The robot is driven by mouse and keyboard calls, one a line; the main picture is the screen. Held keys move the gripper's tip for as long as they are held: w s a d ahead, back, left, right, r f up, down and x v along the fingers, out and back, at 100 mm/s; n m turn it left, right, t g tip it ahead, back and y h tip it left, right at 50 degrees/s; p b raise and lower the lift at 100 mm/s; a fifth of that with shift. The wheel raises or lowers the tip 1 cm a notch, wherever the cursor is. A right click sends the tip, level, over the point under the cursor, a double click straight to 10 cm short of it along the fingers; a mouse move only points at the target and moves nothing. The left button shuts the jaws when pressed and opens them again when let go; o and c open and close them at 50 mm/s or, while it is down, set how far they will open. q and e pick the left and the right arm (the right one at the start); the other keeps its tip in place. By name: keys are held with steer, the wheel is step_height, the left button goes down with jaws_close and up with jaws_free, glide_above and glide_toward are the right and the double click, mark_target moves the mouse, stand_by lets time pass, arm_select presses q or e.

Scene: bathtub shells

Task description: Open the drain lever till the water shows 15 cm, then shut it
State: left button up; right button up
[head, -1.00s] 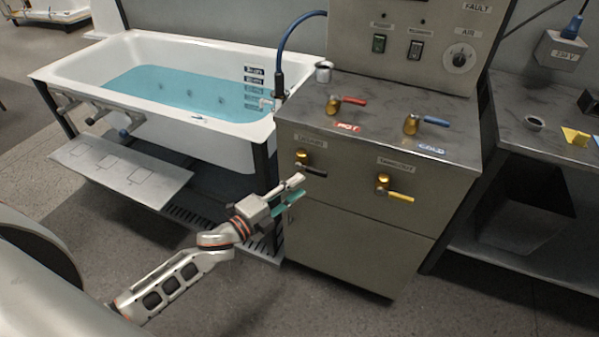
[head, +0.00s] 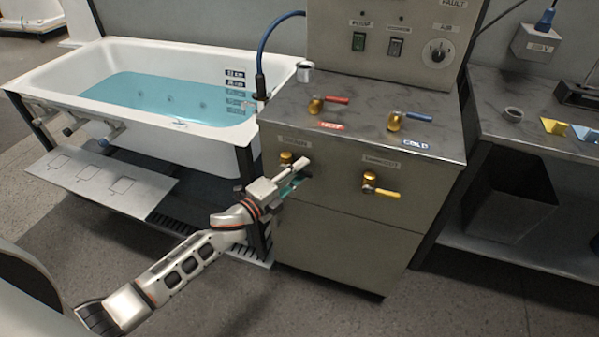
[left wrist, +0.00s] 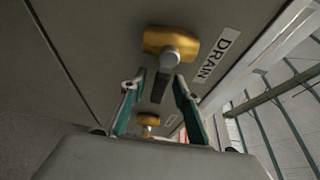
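The drain valve has a brass body (head: 286,158) on the upper left of the cabinet front. In the left wrist view its brass body (left wrist: 172,43) sits beside the DRAIN label (left wrist: 216,55). Its dark lever (left wrist: 162,84) points down between my fingers. My left gripper (head: 302,170) is at the lever and covers most of it in the head view. In the wrist view the left gripper (left wrist: 157,98) is open, one finger on each side of the lever. The tub (head: 205,135) holds blue water (head: 165,98). Two depth marks (head: 235,78) show above the water; their numbers are hard to read. My right gripper is out of view.
The red-handled hot valve (head: 328,103) and blue-handled cold valve (head: 409,117) stand on the cabinet top. A yellow-handled valve (head: 380,186) is right of the drain on the front. A pale panel (head: 92,180) juts out below the tub. Open floor lies in front.

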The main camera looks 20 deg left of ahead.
arm_select(q)
jaws_close()
